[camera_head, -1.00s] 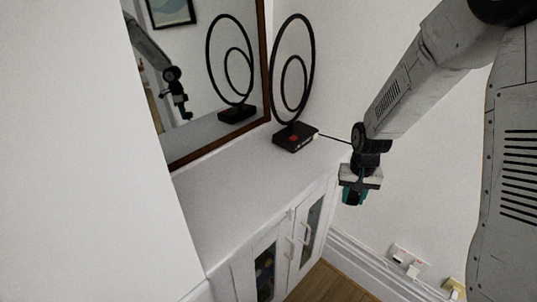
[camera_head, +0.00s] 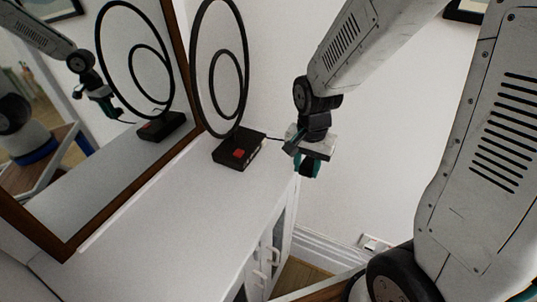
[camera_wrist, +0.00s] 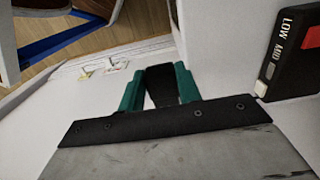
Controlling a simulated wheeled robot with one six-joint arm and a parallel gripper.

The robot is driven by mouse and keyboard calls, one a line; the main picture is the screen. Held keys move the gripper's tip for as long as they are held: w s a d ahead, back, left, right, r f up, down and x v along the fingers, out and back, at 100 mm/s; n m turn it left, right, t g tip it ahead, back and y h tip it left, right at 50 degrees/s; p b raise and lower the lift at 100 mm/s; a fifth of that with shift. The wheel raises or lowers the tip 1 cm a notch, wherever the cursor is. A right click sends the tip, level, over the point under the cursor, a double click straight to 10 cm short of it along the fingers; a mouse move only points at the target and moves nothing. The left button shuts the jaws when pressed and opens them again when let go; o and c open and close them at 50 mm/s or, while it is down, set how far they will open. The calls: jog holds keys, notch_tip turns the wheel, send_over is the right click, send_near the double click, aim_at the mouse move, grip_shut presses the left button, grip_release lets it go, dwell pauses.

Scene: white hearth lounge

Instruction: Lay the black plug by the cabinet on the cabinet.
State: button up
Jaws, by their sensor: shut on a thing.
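The black plug (camera_wrist: 160,84) is held between the teal fingers of my gripper (camera_wrist: 158,88), which is shut on it. In the head view my gripper (camera_head: 307,168) hangs just right of the cabinet's far end, and the plug cannot be made out there. A thin dark cord runs from the lamp base toward my gripper. The white cabinet (camera_head: 170,211) has a bare flat top and doors with handles on its front. I cannot tell whether the plug is over the cabinet's edge.
A black ring lamp (camera_head: 238,150) with a red patch on its base stands at the cabinet's far end; its base (camera_wrist: 290,60) is close right of my gripper. A brown-framed mirror (camera_head: 182,75) backs the cabinet. Wall sockets (camera_head: 372,243) sit low. The near cabinet top is clear.

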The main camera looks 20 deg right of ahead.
send_over(279, 161)
jog(key=shift+s+f, duration=0.15)
jog(key=shift+f, duration=2.2)
jog(key=shift+f, duration=0.15)
jog(key=o, duration=1)
